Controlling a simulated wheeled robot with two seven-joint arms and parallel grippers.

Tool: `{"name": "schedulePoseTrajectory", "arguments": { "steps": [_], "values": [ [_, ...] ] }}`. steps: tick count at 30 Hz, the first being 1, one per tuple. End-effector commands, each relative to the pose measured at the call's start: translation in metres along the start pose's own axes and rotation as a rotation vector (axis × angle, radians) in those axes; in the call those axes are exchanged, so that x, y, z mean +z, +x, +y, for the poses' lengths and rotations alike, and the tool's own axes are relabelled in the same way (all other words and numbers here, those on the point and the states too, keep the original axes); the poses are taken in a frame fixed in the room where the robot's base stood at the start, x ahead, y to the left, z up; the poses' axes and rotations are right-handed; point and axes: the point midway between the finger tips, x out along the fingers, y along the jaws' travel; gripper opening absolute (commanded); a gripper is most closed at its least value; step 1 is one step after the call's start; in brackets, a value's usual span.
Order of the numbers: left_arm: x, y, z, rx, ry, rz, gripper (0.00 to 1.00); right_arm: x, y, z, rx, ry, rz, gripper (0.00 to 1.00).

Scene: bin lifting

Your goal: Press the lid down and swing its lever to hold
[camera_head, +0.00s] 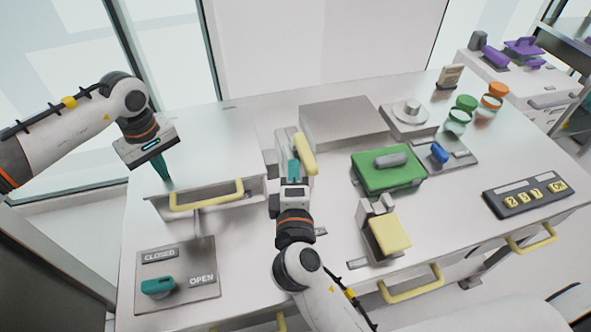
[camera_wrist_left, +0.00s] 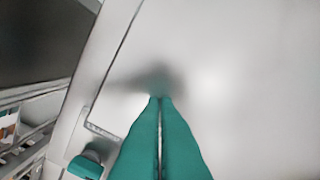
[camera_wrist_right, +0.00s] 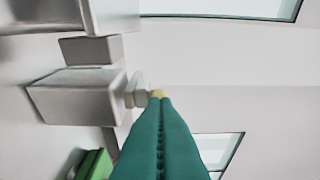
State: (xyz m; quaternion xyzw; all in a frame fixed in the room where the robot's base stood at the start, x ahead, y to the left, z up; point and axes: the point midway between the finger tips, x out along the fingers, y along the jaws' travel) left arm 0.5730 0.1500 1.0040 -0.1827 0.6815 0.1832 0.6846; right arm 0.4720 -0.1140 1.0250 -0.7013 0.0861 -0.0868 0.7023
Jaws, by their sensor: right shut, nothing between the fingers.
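The pale lid (camera_head: 205,140) is a broad flat plate at the left of the bench, with a yellow handle (camera_head: 207,194) along its front. My left gripper (camera_head: 166,178) is shut and points down at the lid's left front part. In the left wrist view its fingertips (camera_wrist_left: 160,98) meet a shadow on the pale surface; contact looks likely. A lever with a yellow grip (camera_head: 306,153) stands right of the lid. My right gripper (camera_head: 293,162) is shut and empty just left of that grip.
A CLOSED/OPEN panel (camera_head: 190,262) with a teal knob (camera_head: 157,287) lies front left. A green block (camera_head: 372,175), a yellow-topped fixture (camera_head: 389,232) and a black button box (camera_head: 528,194) stand to the right. A grey box (camera_head: 343,120) sits behind my right gripper.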

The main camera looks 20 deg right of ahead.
Motion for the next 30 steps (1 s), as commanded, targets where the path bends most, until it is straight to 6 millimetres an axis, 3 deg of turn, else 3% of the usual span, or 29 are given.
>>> {"name": "schedulePoseTrajectory", "arguments": {
  "steps": [1,30],
  "values": [
    [-0.003,0.006,0.001,0.009,0.001,0.009,0.00,-0.002,0.000,0.001,-0.001,-0.001,0.000,0.00],
    [-0.003,0.006,0.002,0.009,0.001,0.009,0.00,-0.015,0.001,0.002,0.001,-0.003,-0.095,0.00]
  ]
}}
